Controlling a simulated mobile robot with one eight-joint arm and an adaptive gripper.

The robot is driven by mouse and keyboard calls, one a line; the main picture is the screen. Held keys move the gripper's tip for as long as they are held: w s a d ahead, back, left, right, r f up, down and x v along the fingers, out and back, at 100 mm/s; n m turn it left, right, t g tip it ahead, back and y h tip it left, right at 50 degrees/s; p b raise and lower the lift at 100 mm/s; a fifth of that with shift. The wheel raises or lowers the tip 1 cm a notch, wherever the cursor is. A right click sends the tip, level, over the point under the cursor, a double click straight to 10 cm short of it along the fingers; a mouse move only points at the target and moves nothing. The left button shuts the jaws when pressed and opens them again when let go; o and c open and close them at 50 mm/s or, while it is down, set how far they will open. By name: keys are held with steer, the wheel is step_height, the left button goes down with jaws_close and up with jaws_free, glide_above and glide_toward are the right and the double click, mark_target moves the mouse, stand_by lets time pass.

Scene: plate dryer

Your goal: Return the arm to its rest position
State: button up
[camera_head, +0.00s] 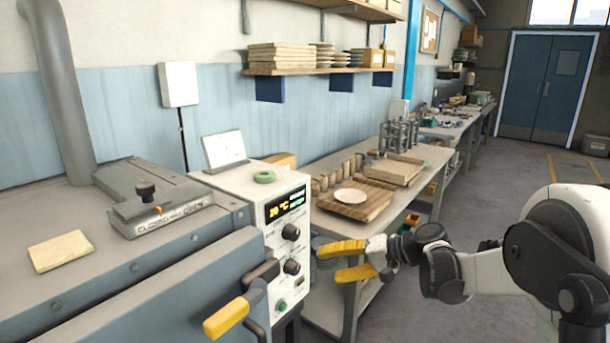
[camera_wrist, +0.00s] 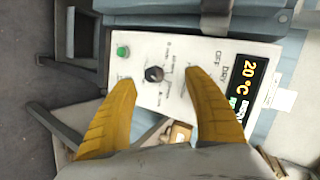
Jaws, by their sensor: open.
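My gripper (camera_head: 350,260) is at the end of my arm, right of the dryer's control panel (camera_head: 285,225) in the head view. Its two yellow fingers are spread apart with nothing between them. In the wrist view the open gripper (camera_wrist: 163,100) points toward the control panel (camera_wrist: 180,60), with its knob, green button and display reading 20 °C. The fingers look apart from the panel, though the exact gap cannot be told. The dryer's handle with a yellow grip (camera_head: 226,318) is left of my gripper in the head view.
A workbench (camera_head: 435,155) behind my gripper carries a wooden board (camera_head: 362,208) with a pale plate (camera_head: 350,196), several cups and a wooden tray (camera_head: 393,170). A sliding lever (camera_head: 147,192) and a pale slab (camera_head: 61,251) are on the dryer top. Open floor lies to the right.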

steer(key=s+d+h, duration=0.3)
steer(key=s+d, duration=0.1)
steer(key=s, duration=0.6)
steer(key=s+d+r+n+t+h, duration=0.1)
steer(key=s+d+h, duration=0.3)
steer(key=s, duration=0.6)
steer(key=s+d+n+t+h, duration=0.1)
steer(key=s+d+h, duration=0.3)
steer(key=s, duration=0.6)
steer(key=shift+r, duration=0.15)
steer(key=shift+a, duration=0.2)
